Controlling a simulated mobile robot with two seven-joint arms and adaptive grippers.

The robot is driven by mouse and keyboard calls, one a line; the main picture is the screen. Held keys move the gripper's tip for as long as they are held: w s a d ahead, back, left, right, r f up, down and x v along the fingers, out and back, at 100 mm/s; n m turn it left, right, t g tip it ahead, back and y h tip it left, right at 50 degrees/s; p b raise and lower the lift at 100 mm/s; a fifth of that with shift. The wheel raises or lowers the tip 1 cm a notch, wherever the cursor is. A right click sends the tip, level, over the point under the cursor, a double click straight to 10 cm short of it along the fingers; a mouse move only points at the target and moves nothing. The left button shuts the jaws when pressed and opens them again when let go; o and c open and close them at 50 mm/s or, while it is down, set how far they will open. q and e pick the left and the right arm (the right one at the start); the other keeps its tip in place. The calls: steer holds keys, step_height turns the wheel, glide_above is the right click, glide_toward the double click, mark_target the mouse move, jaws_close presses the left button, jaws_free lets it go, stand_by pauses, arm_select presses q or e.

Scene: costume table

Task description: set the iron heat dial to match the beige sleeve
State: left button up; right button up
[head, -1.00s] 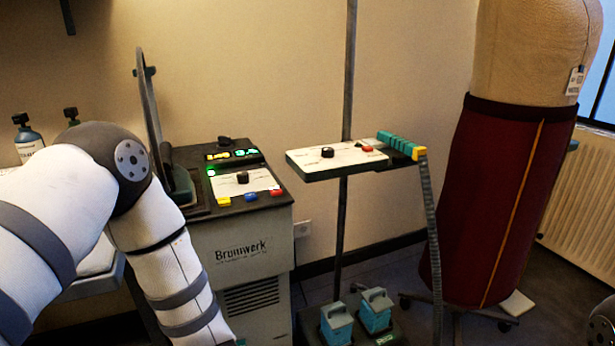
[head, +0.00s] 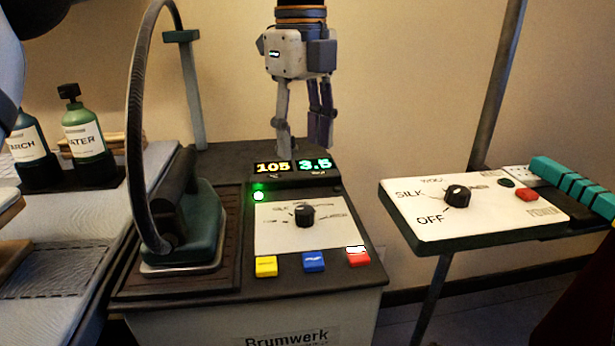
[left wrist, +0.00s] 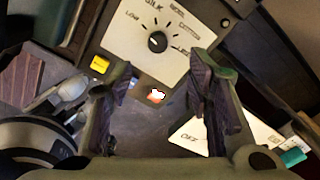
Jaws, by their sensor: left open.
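The iron heat dial is a black knob (head: 304,214) on the white panel of the Brumwerk station. In the left wrist view the dial (left wrist: 157,42) has labels around it, including LOW, SILK and COTTON; its exact setting is too small to read surely. The display (head: 286,167) reads 105 and 3.5. My left gripper (head: 303,148) points down behind the display in the head view, open and empty. In the left wrist view its fingers (left wrist: 160,90) are apart, with the dial beyond them, untouched. I cannot make out a beige sleeve.
The iron (head: 190,235) stands left of the panel, its hose arching up. Yellow (head: 265,267), blue (head: 313,262) and red (head: 358,257) buttons line the station's front. A second panel (head: 430,215) with its own knob (head: 457,195) is at right. Bottles (head: 84,135) stand far left.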

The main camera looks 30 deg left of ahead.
mark_target(304, 209)
arm_select(q)
steer(key=f, duration=0.4)
steer(key=f+b, duration=0.1)
steer(key=f, duration=0.6)
steer(key=shift+s+d+f+b, duration=0.2)
steer(key=shift+s+f+b, duration=0.05)
steer(key=shift+f+b, duration=0.1)
arm_select(e)
steer(key=shift+s+d+f, duration=0.1)
steer(key=shift+s+f, duration=0.8)
arm_select(q)
steer(key=shift+c, duration=0.2)
jaws_close()
steer(key=shift+r, duration=0.1)
arm_select(e)
steer(key=shift+w+r, duration=0.1)
